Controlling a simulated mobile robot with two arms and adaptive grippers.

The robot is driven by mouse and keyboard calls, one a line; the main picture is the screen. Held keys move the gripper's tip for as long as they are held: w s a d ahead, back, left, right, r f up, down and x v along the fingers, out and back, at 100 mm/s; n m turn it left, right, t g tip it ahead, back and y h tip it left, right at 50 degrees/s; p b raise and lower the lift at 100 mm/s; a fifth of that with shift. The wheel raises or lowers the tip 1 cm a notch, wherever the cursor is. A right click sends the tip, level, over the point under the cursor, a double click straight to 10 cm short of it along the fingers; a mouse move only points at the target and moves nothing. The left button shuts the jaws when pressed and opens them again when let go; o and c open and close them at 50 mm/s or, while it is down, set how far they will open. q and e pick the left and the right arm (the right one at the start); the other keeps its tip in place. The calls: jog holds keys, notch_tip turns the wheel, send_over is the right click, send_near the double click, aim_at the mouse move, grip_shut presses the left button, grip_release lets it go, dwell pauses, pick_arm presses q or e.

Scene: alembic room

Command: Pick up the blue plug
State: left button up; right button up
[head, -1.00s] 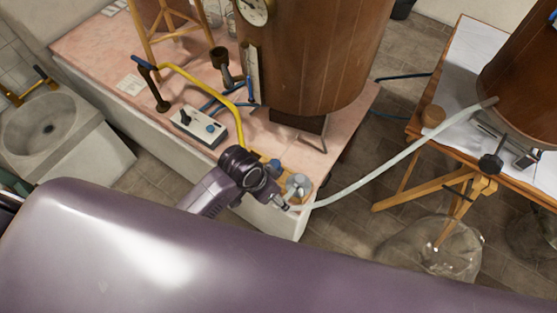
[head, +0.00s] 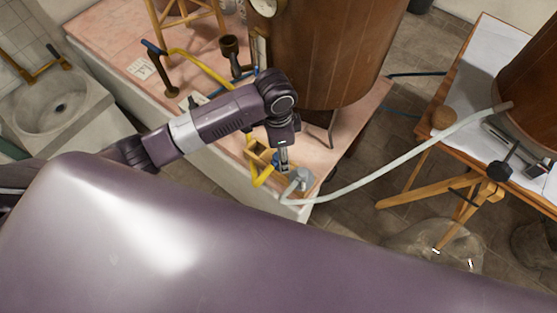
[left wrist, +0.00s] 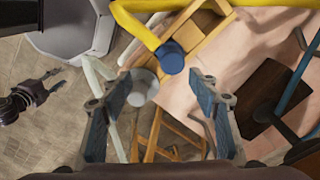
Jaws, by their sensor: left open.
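The blue plug (left wrist: 171,57) is a round blue cap at the end of a yellow tube, beside a small wooden frame in the left wrist view. In the head view only a bit of it (head: 276,158) shows behind my gripper. My left gripper (left wrist: 160,98) is open and empty, its two fingers spread below the plug in the wrist picture. In the head view the left gripper (head: 284,162) points down over the pink table's front corner, close to the plug. A dark clawed part, apparently my right gripper (left wrist: 50,80), shows small at the wrist view's left edge.
A grey round fitting (head: 300,180) with a pale hose (head: 385,160) sits right next to the gripper. The yellow tube (left wrist: 140,25) runs close by. A large wooden vat (head: 325,55) stands behind. A second table (head: 470,80) is at the right.

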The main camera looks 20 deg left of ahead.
aim_at(277, 164)
pick_arm(q)
jog(key=shift+w+a+r+y, duration=0.2)
jog(key=shift+w+a+y, duration=0.2)
jog(key=shift+w+a, duration=0.55)
jog(key=shift+a+f, duration=0.15)
jog(key=shift+a, duration=0.05)
jog(key=f, duration=0.7)
jog(key=shift+s+d+f, duration=0.2)
jog(key=shift+d+f, duration=0.05)
jog(key=shift+d, duration=0.15)
jog(key=c, duration=1.3)
jog(key=shift+r, duration=0.2)
